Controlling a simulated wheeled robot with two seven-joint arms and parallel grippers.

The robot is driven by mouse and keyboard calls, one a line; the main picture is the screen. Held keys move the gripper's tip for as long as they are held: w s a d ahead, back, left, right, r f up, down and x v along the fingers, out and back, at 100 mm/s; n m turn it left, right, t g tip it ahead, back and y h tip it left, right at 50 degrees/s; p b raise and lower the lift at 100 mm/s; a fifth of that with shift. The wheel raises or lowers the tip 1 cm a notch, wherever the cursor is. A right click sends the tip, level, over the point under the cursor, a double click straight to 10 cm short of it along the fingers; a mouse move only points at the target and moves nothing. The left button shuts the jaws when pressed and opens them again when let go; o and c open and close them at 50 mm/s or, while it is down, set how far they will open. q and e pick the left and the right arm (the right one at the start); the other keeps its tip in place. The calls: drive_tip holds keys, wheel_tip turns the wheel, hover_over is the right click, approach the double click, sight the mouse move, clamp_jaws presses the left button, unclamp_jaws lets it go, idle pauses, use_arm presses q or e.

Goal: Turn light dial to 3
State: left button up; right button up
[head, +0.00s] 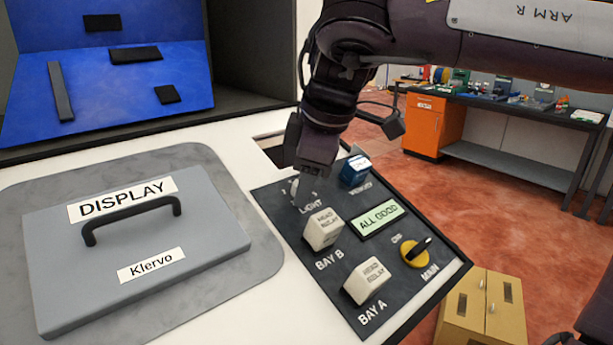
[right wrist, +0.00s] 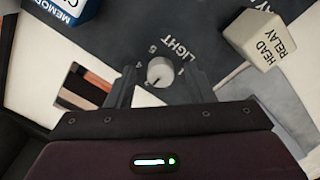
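The light dial (right wrist: 160,72) is a small round pale knob on the dark control panel (head: 340,262), beside the word LIGHT. In the right wrist view a small dark mark sits at its lower left edge. Some digits show around it, but I cannot read the setting surely. My right gripper (right wrist: 161,88) is open, pointing down at the panel. Its fingers stand on either side of the dial, with a visible gap on both sides. In the head view the gripper (head: 301,184) partly hides the dial and its label. My left gripper is not in view.
Near the dial are a blue memory block (head: 355,171), two white head relay blocks (head: 323,229) (head: 367,281), a green ALL GOOD display (head: 379,218) and a yellow main switch (head: 415,252). A grey DISPLAY cover (head: 140,240) with a handle lies left. An opening (head: 272,150) lies behind the panel.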

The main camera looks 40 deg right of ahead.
drive_tip(key=v, duration=0.7)
drive_tip(key=shift+r, duration=0.4)
drive_tip(key=shift+s, duration=0.15)
